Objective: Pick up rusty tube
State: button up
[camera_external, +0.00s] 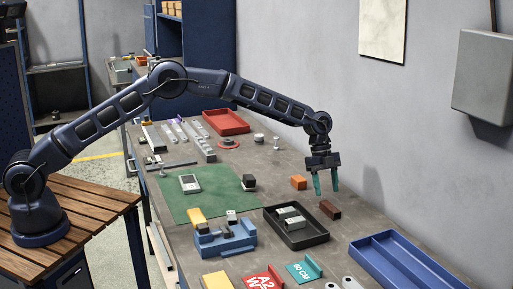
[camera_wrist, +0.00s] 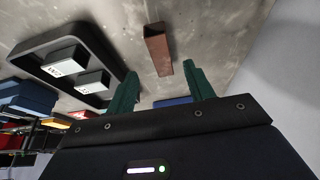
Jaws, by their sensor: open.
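The rusty tube (camera_external: 330,209) is a short, square brown-red piece lying on the grey bench, right of the black tray. In the wrist view the rusty tube (camera_wrist: 158,50) points its open end away from the jaws, and its near end is close to the gap between the fingertips. My gripper (camera_external: 326,188) points down above the tube, with its two green fingers apart and nothing between them. The fingers of my gripper (camera_wrist: 161,78) also show in the wrist view, one to each side of the tube's line.
A black tray (camera_external: 317,236) with grey blocks stands just left of the tube. An orange block (camera_external: 298,182) lies behind it. A blue tray (camera_external: 390,270) is at front right, and the grey wall (camera_external: 420,150) rises beyond the bench.

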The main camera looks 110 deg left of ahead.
aim_at(330, 205)
jog(key=shift+x, duration=3.2)
jog(key=shift+w+r, duration=0.1)
jog(key=shift+w, duration=0.05)
jog(key=c, duration=1.1)
jog(key=shift+r, duration=0.15)
